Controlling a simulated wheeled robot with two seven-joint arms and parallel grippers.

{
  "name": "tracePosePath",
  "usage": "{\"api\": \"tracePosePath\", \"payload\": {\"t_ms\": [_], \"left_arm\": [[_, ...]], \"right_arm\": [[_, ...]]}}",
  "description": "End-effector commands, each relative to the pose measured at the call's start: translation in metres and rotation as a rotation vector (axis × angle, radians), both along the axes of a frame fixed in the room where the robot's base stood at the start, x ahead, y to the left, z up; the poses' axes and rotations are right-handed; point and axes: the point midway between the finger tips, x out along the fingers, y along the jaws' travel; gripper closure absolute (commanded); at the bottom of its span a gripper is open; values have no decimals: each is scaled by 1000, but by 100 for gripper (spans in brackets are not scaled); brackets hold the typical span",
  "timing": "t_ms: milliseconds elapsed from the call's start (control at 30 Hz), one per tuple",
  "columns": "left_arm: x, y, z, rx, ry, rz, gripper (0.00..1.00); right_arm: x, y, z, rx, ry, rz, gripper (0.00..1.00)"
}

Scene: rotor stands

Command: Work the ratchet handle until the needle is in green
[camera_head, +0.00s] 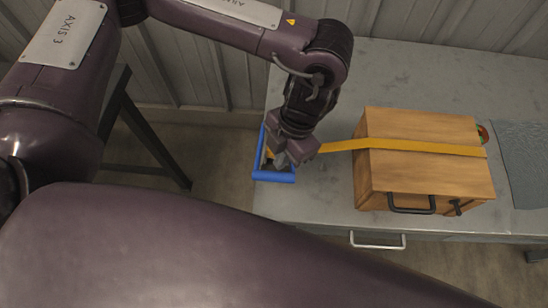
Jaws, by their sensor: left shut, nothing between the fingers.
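My left gripper (281,160) points down at the table's left edge, shut and empty, directly over the ratchet. The ratchet's blue handle or frame (274,177) shows around the fingertips; the gripper hides much of its middle. I cannot tell whether the fingers touch it. A yellow strap (420,146) runs from the ratchet across the top of a wooden box (410,178). A small round thing with red and green (483,134), perhaps the gauge, shows at the box's right side. Its needle cannot be made out. My right gripper is not in view.
The grey table (420,80) has free room behind the box. The box has a black handle (411,209) on its front. A grey-blue mat (525,160) lies to the right. A drawer handle (377,241) sticks out at the table's front.

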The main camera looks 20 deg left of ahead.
Motion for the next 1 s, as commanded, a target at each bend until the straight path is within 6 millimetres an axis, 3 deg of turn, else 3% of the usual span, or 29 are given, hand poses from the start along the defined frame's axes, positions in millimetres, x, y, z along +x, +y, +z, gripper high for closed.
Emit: {"api": "tracePosePath", "payload": {"t_ms": [200,567,1000], "left_arm": [[20,-14,9,-3,-4,1,100],[24,-17,14,-11,-14,1,100],[31,-19,78,-4,-7,1,100]], "right_arm": [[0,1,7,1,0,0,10],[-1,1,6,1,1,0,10],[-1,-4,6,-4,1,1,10]]}}
